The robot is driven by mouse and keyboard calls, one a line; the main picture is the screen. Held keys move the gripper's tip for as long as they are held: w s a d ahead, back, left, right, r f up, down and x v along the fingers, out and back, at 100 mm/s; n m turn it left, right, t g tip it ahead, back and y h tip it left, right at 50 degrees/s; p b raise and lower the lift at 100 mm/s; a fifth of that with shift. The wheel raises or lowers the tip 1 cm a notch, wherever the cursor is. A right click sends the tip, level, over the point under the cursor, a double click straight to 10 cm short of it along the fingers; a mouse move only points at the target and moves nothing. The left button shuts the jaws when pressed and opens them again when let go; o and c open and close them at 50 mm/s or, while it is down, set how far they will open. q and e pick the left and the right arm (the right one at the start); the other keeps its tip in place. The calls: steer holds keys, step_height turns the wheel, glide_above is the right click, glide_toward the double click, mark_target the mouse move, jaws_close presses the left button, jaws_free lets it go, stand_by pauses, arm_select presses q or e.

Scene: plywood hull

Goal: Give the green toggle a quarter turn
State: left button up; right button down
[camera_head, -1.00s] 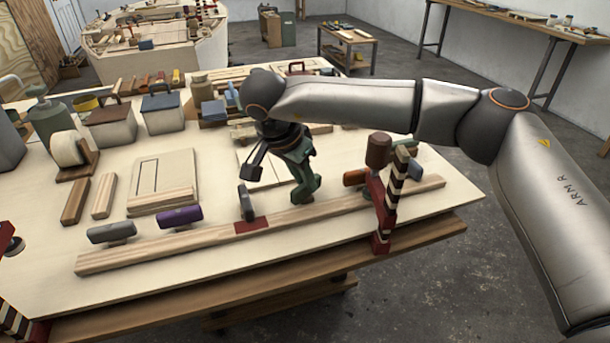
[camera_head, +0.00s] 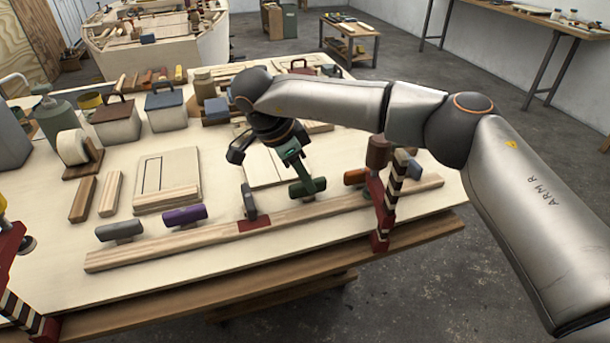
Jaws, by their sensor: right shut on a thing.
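The green toggle (camera_head: 309,188) is a short dark green bar on the bench top, just behind the long wooden strip. Its bar lies roughly along the strip. My right gripper (camera_head: 299,172) reaches down from above and is shut on the toggle; its fingertips are small and partly hidden. My left gripper is not in view.
A red clamp with a striped post (camera_head: 387,205) stands to the right. The long wooden strip (camera_head: 190,242) runs in front.

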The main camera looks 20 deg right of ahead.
steer(key=c, duration=0.8)
jaws_free()
steer(key=shift+o, duration=0.2)
steer(key=v, duration=1.2)
steer(key=shift+r+p, duration=0.35)
